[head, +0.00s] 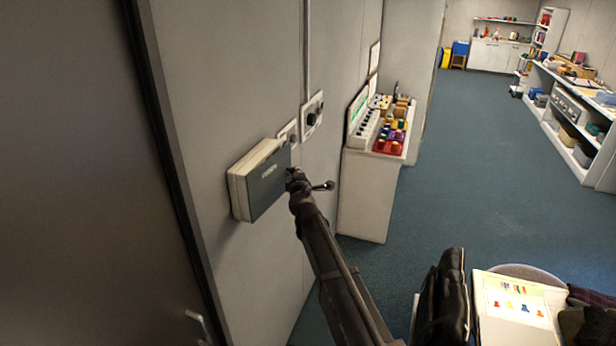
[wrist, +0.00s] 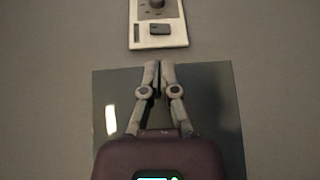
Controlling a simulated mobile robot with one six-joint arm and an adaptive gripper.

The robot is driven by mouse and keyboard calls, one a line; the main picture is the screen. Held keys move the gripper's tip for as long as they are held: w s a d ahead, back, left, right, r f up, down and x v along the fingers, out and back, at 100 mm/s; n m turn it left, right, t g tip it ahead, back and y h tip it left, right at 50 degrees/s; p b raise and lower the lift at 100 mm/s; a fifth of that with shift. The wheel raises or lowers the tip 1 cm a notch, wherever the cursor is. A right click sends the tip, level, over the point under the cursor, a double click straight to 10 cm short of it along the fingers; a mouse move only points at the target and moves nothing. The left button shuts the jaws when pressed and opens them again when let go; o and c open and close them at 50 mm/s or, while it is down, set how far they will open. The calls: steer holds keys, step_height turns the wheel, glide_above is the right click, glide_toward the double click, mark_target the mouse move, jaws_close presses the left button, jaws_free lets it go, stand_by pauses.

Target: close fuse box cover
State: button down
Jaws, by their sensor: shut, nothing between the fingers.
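The fuse box (head: 238,190) is a cream box on the wall at the left of the head view. Its dark cover (head: 267,186) lies over the front, roughly in line with the box; I cannot tell whether a small gap is left. My gripper (head: 291,175) is at the cover's right edge, and contact is not clear. In the wrist view the glossy dark cover (wrist: 215,105) spreads behind my gripper (wrist: 159,66), whose fingers are together and empty, tips near the cover's upper edge. Part of the cover is hidden by my gripper.
A switch plate with a dark knob (head: 312,116) is on the wall beyond the box; a pale plate with a knob (wrist: 158,38) shows above the cover in the wrist view. A cabinet (head: 370,190) stands farther along the wall. The blue floor (head: 470,170) is open to the right.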

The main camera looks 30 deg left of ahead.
steer(key=shift+w+a, duration=0.1)
steer(key=shift+a, duration=1.15)
steer(key=shift+d, duration=0.15)
steer(key=w+d, duration=0.1)
steer(key=d, duration=1.2)
steer(key=shift+w+d+r+p, duration=0.3)
steer(key=shift+w+r+p, duration=0.05)
steer(key=shift+w+r, duration=0.05)
